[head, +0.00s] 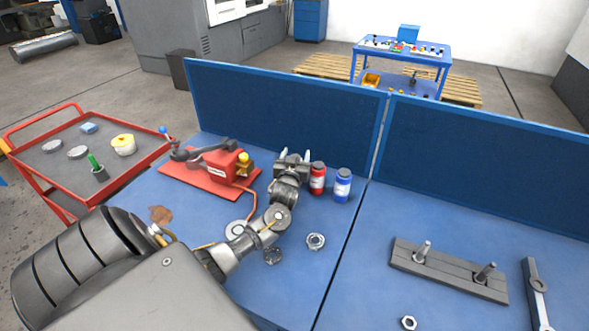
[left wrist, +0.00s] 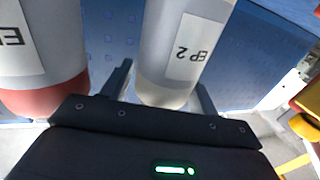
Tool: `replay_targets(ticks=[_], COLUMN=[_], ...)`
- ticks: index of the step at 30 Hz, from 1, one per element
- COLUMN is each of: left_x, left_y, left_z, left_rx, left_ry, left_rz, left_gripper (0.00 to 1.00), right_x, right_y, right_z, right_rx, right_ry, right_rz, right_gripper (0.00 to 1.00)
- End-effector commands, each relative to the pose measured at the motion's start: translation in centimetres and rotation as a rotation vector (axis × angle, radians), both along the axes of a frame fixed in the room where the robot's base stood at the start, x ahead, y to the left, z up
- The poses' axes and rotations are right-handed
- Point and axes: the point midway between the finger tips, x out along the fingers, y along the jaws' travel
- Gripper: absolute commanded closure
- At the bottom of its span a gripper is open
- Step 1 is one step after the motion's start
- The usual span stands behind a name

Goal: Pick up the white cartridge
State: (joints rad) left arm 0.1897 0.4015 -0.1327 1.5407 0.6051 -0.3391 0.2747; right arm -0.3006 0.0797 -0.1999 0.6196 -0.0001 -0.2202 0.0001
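The white cartridge (left wrist: 180,55) carries a label reading "EP 2" and fills the middle of the left wrist view. It stands between the two fingers of my left gripper (head: 295,154), and a small gap shows on both sides. A red cartridge (head: 317,178) stands just right of the gripper and also shows close at the left of the left wrist view (left wrist: 45,50). My right gripper is not in view.
A blue cartridge (head: 342,186) stands beside the red one. A red fixture (head: 212,170) with a yellow knob is left of the gripper. The back panel (head: 285,110) stands behind. A metal ring (head: 316,241) lies in front; a grey block with pins (head: 448,272) lies right.

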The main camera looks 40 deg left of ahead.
Motion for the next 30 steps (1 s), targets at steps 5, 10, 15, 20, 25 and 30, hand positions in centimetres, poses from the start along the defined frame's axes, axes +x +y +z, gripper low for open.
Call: replay_targets(ticks=[5,10,15,20,25,30], left_x=[0.0,0.0,0.0,0.0,0.0,0.0], left_y=[0.0,0.0,0.0,0.0,0.0,0.1], left_z=[0.0,0.0,0.1,0.1,0.8,2.8], left_rx=[0.000,-0.001,0.000,0.000,0.000,0.000], left_ry=[0.000,0.001,-0.001,-0.001,-0.005,-0.008], left_rz=[0.000,0.000,0.001,0.001,0.000,0.002], left_gripper=[0.64,0.86,0.98,0.98,0.98,0.98], right_x=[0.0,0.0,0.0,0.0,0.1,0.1], right_y=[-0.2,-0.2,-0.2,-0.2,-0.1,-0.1], right_z=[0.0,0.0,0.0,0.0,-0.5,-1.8], right_rx=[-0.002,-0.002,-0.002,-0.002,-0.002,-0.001], right_ry=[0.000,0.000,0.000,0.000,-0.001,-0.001], right_rz=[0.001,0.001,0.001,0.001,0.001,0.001], right_gripper=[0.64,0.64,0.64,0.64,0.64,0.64])
